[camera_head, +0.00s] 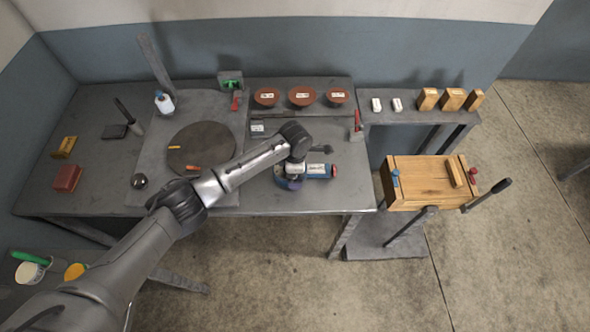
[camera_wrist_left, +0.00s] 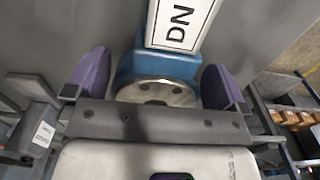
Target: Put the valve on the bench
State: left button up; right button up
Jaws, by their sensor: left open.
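A blue valve body (camera_wrist_left: 165,66) with a white tag reading "DN" and a round metal flange lies between the two purple fingers of my left gripper (camera_wrist_left: 153,85) in the left wrist view. The fingers stand apart on either side of it; I cannot tell whether they touch it. In the head view, my left gripper (camera_head: 289,182) is low over the grey metal table, and a blue piece with a red end (camera_head: 321,171), apparently the valve, shows beside it. My wrist hides part of it. My right gripper is not in view.
A wooden-topped stand (camera_head: 420,183) with blue and red knobs stands to the right. Red-brown discs (camera_head: 302,96) and small boxes (camera_head: 453,99) line the back shelves. A round dark plate (camera_head: 201,147) lies left. The table's front edge is close to the gripper.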

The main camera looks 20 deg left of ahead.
pick_arm(q)
notch_tip(320, 180, up, 12)
jog(key=p, duration=0.2)
dwell(0.4)
jog(key=s+d+f+m, duration=0.1)
jog(key=s+f, duration=0.1)
jog(key=s+d+f+m, duration=0.1)
jog(key=s+f+m, duration=0.1)
jog(key=s+d+f+m+h, duration=0.1)
jog(key=s+m, duration=0.1)
jog(key=shift+s+d+f, duration=0.1)
jog(key=shift+d+f, duration=0.1)
jog(key=shift+f, duration=0.2)
jog(key=s+d+f+m+t+h, duration=0.1)
jog(key=s+f+m, duration=0.1)
jog(key=s+m, duration=0.25)
jog(key=s+d+f+m, duration=0.1)
jog(key=s+f+m, duration=0.2)
jog(key=s, duration=0.3)
jog(key=s+a+r+m+t+y, duration=0.1)
jog(key=s+a+m, duration=0.4)
jog(key=s, duration=0.5)
jog(key=s+a+r+m+t, duration=0.1)
jog(key=s+a+r+m, duration=0.1)
jog(key=s+a+m, duration=0.2)
jog(key=s+m, duration=0.3)
jog(key=s, duration=0.4)
jog(key=shift+a+t+y, duration=0.3)
jog(key=shift+a+y, duration=0.1)
jog(key=shift+r, duration=0.1)
